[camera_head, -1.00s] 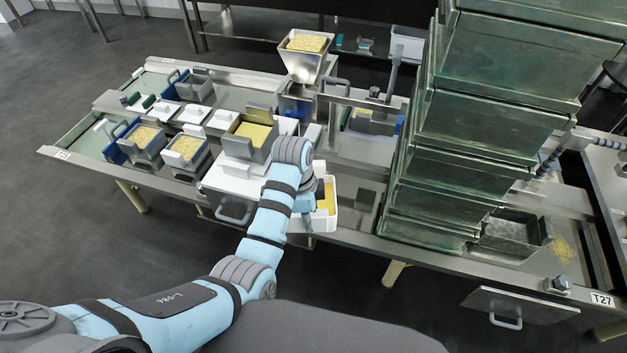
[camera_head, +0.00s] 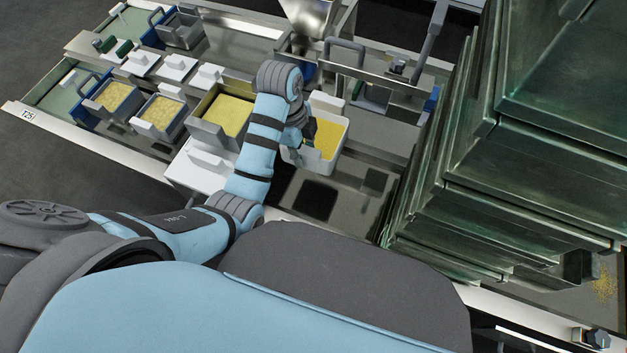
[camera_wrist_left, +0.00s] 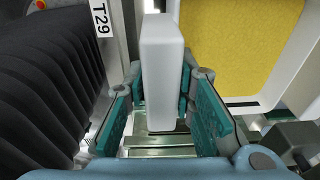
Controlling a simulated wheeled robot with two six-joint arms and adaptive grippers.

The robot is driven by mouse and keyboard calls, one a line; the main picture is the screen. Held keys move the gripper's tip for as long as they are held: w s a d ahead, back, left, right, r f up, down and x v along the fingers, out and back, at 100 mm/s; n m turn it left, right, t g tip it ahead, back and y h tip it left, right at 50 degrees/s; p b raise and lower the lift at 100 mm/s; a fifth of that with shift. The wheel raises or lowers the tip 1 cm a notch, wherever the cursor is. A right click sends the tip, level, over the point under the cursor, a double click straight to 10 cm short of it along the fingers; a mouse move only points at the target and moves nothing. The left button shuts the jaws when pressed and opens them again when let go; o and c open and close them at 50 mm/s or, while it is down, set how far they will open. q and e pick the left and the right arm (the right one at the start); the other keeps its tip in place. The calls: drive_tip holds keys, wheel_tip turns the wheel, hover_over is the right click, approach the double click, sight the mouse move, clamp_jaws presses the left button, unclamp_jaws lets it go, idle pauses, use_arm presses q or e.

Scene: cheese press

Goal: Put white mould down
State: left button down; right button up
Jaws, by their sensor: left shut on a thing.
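The white mould (camera_head: 341,157) is a box with yellow filling, seen right of the forearm in the head view. My left gripper (camera_head: 308,130) is shut on its upright white handle. In the left wrist view my gripper (camera_wrist_left: 163,100) has a teal finger on each side of the handle (camera_wrist_left: 162,65). The mould's yellow filling (camera_wrist_left: 225,45) is beside it. A dark patch like a shadow lies below the mould on the metal table (camera_head: 345,210), so it seems held above the top. My right gripper is not in view.
Two smaller filled moulds (camera_head: 174,132) (camera_head: 126,113) are farther left. White lids (camera_head: 178,68) lie behind them. Bare metal lies in front of the white mould.

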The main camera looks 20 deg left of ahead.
use_arm(q)
wheel_tip(320, 180, down, 17)
drive_tip(key=b, duration=0.5)
drive_tip(key=shift+d+f, duration=0.1)
drive_tip(key=shift+f, duration=0.1)
drive_tip(key=c, duration=1.4)
unclamp_jaws()
drive_tip(key=shift+f, duration=0.1)
drive_tip(key=shift+o, duration=0.2)
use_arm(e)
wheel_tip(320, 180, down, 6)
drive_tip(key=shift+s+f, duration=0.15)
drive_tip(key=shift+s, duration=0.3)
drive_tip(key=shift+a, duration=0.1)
